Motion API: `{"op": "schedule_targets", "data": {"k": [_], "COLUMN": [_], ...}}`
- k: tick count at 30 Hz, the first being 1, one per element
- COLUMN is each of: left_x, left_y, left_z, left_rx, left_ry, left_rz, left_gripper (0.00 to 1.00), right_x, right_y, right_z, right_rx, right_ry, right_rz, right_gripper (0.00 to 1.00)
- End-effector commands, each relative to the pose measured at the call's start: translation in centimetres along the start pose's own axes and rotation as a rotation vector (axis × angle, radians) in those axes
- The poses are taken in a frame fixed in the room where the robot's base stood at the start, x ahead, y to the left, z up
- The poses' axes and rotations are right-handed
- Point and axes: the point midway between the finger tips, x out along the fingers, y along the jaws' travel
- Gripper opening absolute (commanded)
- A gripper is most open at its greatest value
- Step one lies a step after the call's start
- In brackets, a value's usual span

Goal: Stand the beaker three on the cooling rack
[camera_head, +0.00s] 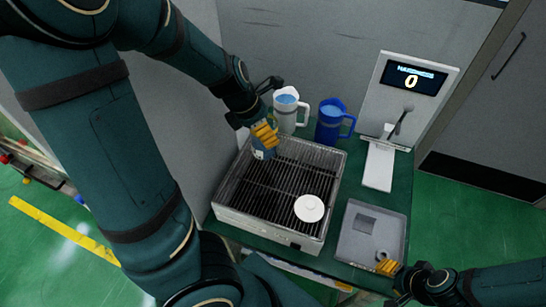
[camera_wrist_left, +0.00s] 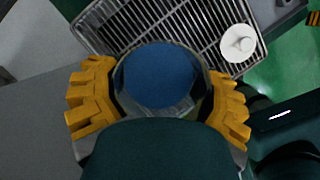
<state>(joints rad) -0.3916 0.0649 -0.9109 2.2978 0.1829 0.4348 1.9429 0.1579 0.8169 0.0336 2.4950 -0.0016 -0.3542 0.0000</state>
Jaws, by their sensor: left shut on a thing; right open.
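My left gripper (camera_head: 265,134) is shut on a glass beaker with blue contents (camera_head: 262,152) at the far left corner of the cooling rack. In the left wrist view the beaker (camera_wrist_left: 160,75) sits between the yellow fingers of the left gripper (camera_wrist_left: 158,100), seen from above. The cooling rack (camera_head: 262,221) is a metal grid tray with a light rim. It also shows behind the beaker in the left wrist view (camera_wrist_left: 105,22). I cannot tell whether the beaker touches the grid. My right gripper (camera_head: 388,267) is open, by the front right of the grey tray.
A white round lidded object (camera_head: 309,208) is on the rack's right front part. A white jug (camera_head: 287,110) and a blue jug (camera_head: 331,122) stand behind the rack. A hardness tester (camera_head: 378,165) reads 0. A grey tray (camera_head: 350,250) lies to the right. The rack's middle is clear.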

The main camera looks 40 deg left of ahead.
Motion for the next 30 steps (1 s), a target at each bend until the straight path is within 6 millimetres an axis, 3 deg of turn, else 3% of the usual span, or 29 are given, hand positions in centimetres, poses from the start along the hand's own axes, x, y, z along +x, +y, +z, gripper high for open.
{"op": "schedule_targets", "data": {"k": [9,20,30], "left_x": [3.7,5.1,7.7], "left_y": [0.1,0.1,0.1], "left_z": [-1.7,-2.2,-3.3], "left_rx": [-0.006,-0.002,-0.004], "left_ry": [0.007,0.003,0.003], "left_rz": [0.001,0.002,0.002], "left_gripper": [0.29,0.29,0.29], "right_x": [0.0,0.0,0.0], "right_y": [0.0,0.0,0.0], "right_z": [0.0,0.0,0.0], "right_rx": [0.000,0.000,0.000], "right_ry": [0.000,0.000,0.000], "right_rz": [0.000,0.000,0.000], "right_gripper": [0.47,0.47,0.47]}}
